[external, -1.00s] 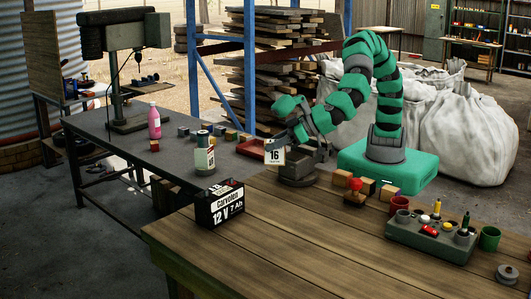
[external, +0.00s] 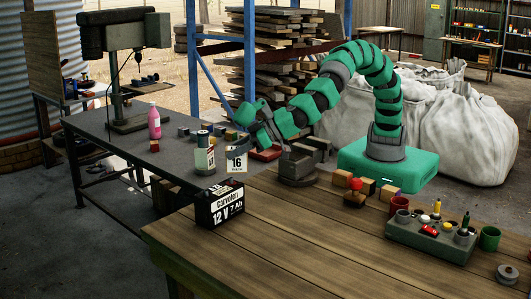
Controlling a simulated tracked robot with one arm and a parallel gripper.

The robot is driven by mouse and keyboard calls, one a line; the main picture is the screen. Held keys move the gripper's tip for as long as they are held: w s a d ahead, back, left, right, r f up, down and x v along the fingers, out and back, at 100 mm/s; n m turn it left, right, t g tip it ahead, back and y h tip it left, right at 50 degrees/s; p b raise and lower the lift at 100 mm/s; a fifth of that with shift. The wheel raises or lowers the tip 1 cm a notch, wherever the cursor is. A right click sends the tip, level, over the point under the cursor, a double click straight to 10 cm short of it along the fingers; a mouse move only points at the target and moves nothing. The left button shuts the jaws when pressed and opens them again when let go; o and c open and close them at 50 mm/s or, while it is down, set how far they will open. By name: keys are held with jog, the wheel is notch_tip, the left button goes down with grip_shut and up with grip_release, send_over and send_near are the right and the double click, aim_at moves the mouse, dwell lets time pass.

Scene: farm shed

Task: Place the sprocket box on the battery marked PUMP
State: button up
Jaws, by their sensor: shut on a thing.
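My gripper (external: 244,143) is shut on a small white box (external: 236,160) printed with 16, probably the sprocket box. It holds the box in the air, up and to the right of a black battery (external: 219,206). The battery stands upright at the left end of the wooden table, with a white label reading 12 V 7 Ah. Small lettering shows on its top edge, but I cannot read PUMP there. The box and the battery look apart. Parts of the fingers are hard to make out against the dark background.
A grey vise (external: 298,166) sits on the table to the right. Wooden blocks and a grey tray (external: 429,241) are further right. The wooden table's front middle (external: 290,235) is clear.

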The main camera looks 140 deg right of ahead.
jog(key=w+f, duration=0.1)
jog(key=w, duration=0.1)
jog(key=w+d+f, duration=0.1)
jog(key=w, duration=0.1)
jog(key=w+f, duration=0.2)
jog(key=shift+w+d+b, duration=0.15)
jog(key=shift+w+b, duration=0.05)
jog(key=shift+b, duration=0.15)
dwell(0.4)
jog(key=o, duration=1.1)
jog(key=shift+c, duration=0.2)
jog(key=v, duration=1.2)
jog(key=shift+p, duration=0.35)
jog(key=shift+s, duration=0.1)
